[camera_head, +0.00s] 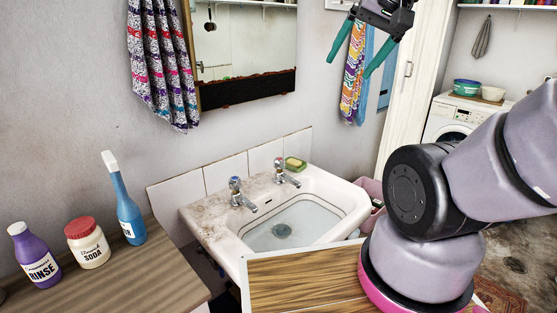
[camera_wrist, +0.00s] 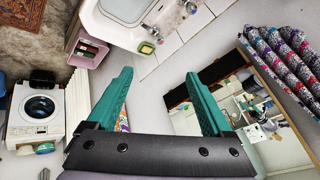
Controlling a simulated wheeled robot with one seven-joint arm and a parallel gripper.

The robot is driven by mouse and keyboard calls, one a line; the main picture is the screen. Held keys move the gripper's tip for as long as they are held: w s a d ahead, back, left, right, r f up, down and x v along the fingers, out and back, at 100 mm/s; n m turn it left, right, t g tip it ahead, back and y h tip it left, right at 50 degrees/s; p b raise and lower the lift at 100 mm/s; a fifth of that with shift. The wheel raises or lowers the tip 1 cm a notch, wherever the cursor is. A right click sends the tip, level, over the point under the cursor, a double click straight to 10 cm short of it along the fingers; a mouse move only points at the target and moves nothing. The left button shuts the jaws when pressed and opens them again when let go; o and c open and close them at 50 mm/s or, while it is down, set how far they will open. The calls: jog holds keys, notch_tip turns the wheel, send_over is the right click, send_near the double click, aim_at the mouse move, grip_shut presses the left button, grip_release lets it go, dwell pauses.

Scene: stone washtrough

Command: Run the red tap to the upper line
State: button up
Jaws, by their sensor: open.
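A white washbasin (camera_head: 335,196) stands against the wall with two chrome taps, a left tap (camera_head: 236,192) and a right tap (camera_head: 280,172). A dark line (camera_head: 325,208) runs round the inner wall of the bowl. Greyish water (camera_head: 290,226) seems to lie below it, with the drain showing through. No stream from either spout is clear. My gripper (camera_head: 350,67) is open and empty, high above and right of the basin, near the mirror. The wrist view shows its teal fingers (camera_wrist: 159,73) apart, with the basin (camera_wrist: 105,28) beyond.
Left, a wooden counter (camera_head: 120,280) holds a purple bottle (camera_head: 35,258), a soda jar (camera_head: 88,245) and a blue spray bottle (camera_head: 128,215). A wooden board (camera_head: 300,280) stands in front of the basin. A mirror (camera_head: 240,45) hangs above.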

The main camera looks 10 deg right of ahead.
jog(key=m+g+h, duration=0.2)
jog(key=m+g, duration=0.1)
jog(key=g, duration=0.4)
send_over(279, 158)
notch_tip(279, 158, down, 30)
notch_tip(279, 158, down, 11)
jog(key=shift+s+r, duration=0.15)
